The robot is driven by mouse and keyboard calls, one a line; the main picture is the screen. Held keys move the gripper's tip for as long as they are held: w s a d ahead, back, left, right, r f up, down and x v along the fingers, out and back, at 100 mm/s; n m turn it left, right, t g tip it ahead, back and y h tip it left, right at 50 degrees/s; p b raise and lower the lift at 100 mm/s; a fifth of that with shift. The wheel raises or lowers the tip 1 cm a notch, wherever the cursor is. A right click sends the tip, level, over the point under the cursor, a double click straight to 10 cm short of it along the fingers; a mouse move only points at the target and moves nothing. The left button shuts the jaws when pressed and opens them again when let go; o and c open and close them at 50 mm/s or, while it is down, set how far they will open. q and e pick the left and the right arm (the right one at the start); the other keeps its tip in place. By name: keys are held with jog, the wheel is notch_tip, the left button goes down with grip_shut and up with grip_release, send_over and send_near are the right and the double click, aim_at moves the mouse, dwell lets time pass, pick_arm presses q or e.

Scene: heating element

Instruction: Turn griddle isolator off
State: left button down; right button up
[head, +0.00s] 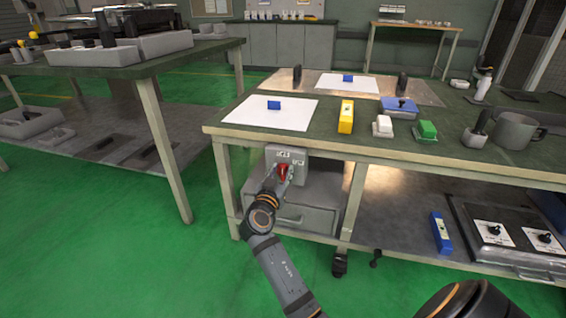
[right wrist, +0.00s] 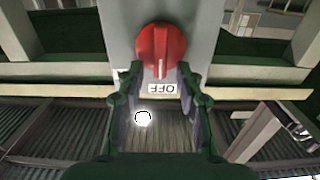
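The griddle isolator (head: 290,154) is a grey box under the front edge of the table, with a red knob (head: 283,172). In the right wrist view the red knob (right wrist: 162,50) has a pale line pointing down the picture to an upside-down OFF label (right wrist: 162,88). My right gripper (right wrist: 155,75) is at the knob, its fingers spread about as wide as the knob, with their tips near its lower edge. Contact between fingers and knob cannot be told. In the head view the arm partly hides the box's lower part. My left gripper is not in view.
The green-topped table (head: 260,139) holds a yellow block (head: 346,117), white sheets and a grey mug (head: 515,130). A drawer unit (head: 310,218) stands below the isolator. Another table (head: 160,65) is at the left. Green floor is clear at the front left.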

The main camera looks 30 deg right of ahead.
jog(key=shift+a+r, duration=0.1)
grip_shut()
